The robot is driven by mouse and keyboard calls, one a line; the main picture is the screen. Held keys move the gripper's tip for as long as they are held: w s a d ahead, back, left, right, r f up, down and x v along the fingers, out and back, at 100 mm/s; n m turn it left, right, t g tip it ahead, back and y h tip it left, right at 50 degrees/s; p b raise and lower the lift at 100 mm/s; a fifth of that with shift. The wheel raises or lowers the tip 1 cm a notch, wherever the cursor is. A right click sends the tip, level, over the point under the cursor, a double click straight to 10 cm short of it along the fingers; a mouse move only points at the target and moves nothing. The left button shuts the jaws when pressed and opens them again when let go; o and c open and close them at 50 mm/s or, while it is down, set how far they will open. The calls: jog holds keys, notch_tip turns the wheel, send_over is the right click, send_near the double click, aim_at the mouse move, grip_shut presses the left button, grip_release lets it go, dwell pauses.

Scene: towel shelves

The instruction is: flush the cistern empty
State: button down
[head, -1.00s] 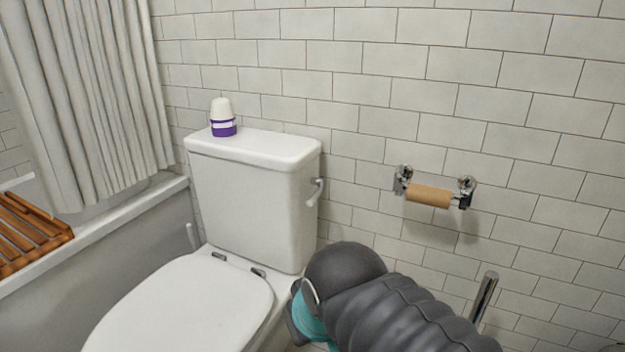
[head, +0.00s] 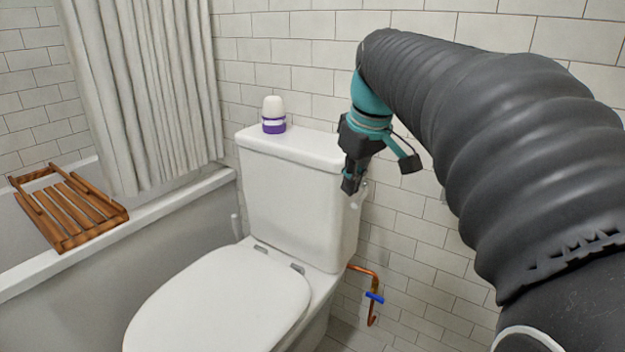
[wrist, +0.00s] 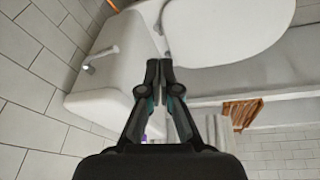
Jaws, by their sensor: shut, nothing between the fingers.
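The white cistern (head: 290,195) stands against the tiled wall behind the toilet, with its lid on. Its flush lever (head: 359,194) is on the right side, partly hidden behind my gripper. My gripper (head: 350,188) points down at the cistern's upper right front corner, its fingers shut and empty. In the wrist view, the shut fingertips (wrist: 159,66) lie over the white cistern (wrist: 112,92), and the lever (wrist: 99,57) shows to their left, apart from them. I cannot tell whether the fingers touch the cistern.
The closed toilet lid (head: 215,300) is in front of the cistern. A white and purple bottle (head: 273,115) stands on the cistern lid. A copper pipe with a blue valve (head: 374,297) is below right. The bath (head: 185,222) with a wooden rack (head: 75,212) is left.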

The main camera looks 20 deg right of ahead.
aim_at(359, 199)
jog(key=w+d+r+n+g+y, duration=0.1)
jog(key=w+d+r+n, duration=0.2)
jog(key=w+d, duration=0.6)
jog(key=shift+d+r+p, duration=0.3)
jog(key=shift+d+r, duration=0.1)
jog(key=shift+d, duration=0.2)
jog(key=b+x, duration=0.2)
jog(key=x, duration=1.2)
jog(key=shift+s+f+b, duration=0.1)
jog(key=shift+b, duration=0.2)
